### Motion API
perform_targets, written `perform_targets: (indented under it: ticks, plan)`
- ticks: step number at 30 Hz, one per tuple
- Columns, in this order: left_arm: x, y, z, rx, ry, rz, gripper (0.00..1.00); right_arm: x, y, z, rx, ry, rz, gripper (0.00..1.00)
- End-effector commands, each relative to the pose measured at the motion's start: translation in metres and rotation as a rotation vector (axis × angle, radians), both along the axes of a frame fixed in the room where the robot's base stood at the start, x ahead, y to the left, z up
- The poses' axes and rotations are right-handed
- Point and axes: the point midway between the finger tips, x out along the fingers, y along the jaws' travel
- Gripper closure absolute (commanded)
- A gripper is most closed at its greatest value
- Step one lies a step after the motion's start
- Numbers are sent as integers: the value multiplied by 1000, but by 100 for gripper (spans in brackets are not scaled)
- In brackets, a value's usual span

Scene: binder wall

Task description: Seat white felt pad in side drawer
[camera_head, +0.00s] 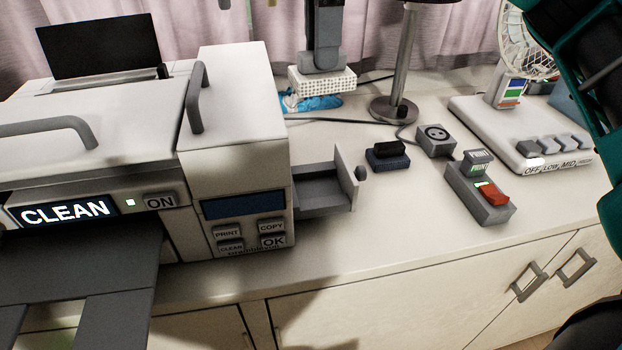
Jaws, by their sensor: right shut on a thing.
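The white felt pad (322,79) is a pale, dotted block held level by my right gripper (323,67), which is shut on it and points down from the top of the view. The side drawer (322,203) is grey with a pale front plate and a small dark knob. It stands pulled out from the right side of the white printer (237,110). The pad is behind the drawer in the picture, apart from it. The drawer's inside is partly visible and looks empty. My left gripper is not in view.
A blue crumpled cloth (310,103) lies below the pad. A metal pole on a round base (394,109), a dark blue block (388,160), a socket box (436,141), a red-switch box (481,193) and a fan base (520,134) stand right.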

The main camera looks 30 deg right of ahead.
Motion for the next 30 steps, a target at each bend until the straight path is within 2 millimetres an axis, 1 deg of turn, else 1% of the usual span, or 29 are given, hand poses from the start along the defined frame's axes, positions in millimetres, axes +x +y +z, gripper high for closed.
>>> perform_targets:
  ticks: [2, 5, 8, 12, 19, 24, 30]
  plan:
    - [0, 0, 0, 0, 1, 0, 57, -1, 0, 3, 1, -1, -56, 100]
    - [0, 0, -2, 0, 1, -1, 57, -1, 0, -2, 1, 2, -90, 100]
    - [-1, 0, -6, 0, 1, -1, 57, -1, 0, -20, 1, 7, -98, 100]
    - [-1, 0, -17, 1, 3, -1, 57, -2, 0, -57, 2, 7, -95, 100]
    - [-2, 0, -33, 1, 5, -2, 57, -2, 0, -114, 2, 6, -94, 100]
    - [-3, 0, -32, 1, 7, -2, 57, -2, -1, -143, -1, 2, -97, 100]
    - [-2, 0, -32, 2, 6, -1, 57, -1, -1, -156, 0, 1, -97, 100]
